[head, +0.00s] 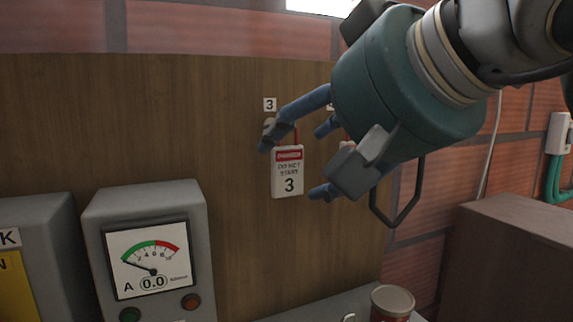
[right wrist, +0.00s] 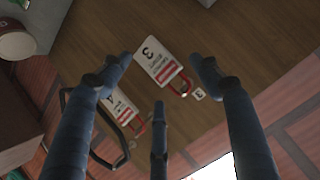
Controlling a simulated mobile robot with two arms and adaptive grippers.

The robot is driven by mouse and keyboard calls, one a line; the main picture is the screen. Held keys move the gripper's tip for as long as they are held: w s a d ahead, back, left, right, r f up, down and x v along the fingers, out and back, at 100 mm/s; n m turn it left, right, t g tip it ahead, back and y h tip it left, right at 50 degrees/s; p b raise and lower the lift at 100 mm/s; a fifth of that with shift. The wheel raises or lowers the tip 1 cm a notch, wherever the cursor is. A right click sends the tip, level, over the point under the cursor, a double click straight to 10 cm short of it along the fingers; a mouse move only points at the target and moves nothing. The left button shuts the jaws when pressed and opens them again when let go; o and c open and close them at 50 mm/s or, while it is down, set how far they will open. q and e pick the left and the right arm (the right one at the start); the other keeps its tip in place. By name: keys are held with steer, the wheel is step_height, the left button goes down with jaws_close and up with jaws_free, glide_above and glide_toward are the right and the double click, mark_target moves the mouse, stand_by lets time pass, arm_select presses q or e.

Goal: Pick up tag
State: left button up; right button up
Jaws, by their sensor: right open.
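A white tag with a red band and the number 3 (head: 288,173) hangs by a red loop on the wooden board, under a small label "3" (head: 270,104). My right gripper (head: 295,165) is open at the board, its blue fingers around the upper part of the tag. In the right wrist view the tag (right wrist: 159,61) shows between the spread fingertips (right wrist: 160,72), and I cannot tell whether any finger touches it. A second tag, number 4 (right wrist: 118,106), hangs beside it, mostly hidden behind my gripper in the head view. My left gripper is not in view.
A grey meter box (head: 150,225) with a dial and buttons stands at the lower left. A red can (head: 392,303) stands at the lower right. A black wire-like loop (head: 400,205) lies close by my right gripper. A brown box (head: 520,250) is at right.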

mark_target(290, 166)
steer(key=shift+w+a+f+p, duration=0.15)
steer(key=shift+w+a+p, duration=0.05)
steer(key=shift+w+p, duration=0.15)
steer(key=p+x, duration=0.1)
steer(key=x, duration=0.2)
steer(key=shift+w+f, duration=0.15)
steer(key=shift+w, duration=0.05)
steer(key=shift+w+a+f, duration=0.15)
steer(key=shift+w+f, duration=0.05)
steer(key=shift+w, duration=0.1)
steer(key=shift+s, duration=0.15)
steer(key=shift+c, duration=1.1)
steer(key=c, duration=0.8)
